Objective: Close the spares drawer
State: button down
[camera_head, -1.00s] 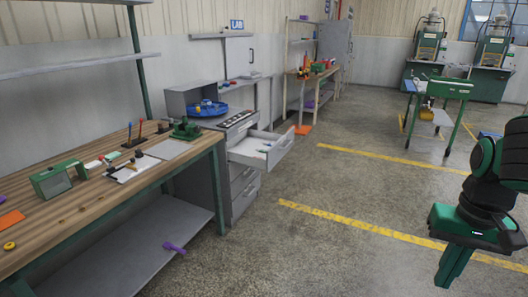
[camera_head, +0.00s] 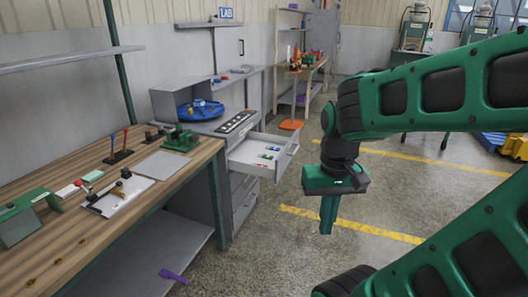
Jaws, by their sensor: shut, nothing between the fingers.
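The spares drawer (camera_head: 285,158) is the top drawer of the grey cabinet (camera_head: 240,209) and stands pulled out to the right. Several small coloured items lie inside it. Its front panel with a handle faces right. My gripper (camera_head: 326,231) is shut and empty, pointing down. In the picture it is to the right of and lower than the drawer front, with a gap between them. The drawers below it are pushed in.
A wooden workbench (camera_head: 102,225) with tools fills the left. A blue round tray (camera_head: 200,110) sits on the cabinet. A purple object (camera_head: 172,275) lies on the lower shelf. Open floor with yellow lines (camera_head: 350,225) lies to the right of the cabinet.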

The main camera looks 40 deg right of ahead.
aim_at(241, 155)
jog(key=z, duration=0.3)
jog(key=i, duration=0.95)
jog(key=z, duration=0.85)
jog(key=i, duration=0.3)
jog(key=z, duration=0.15)
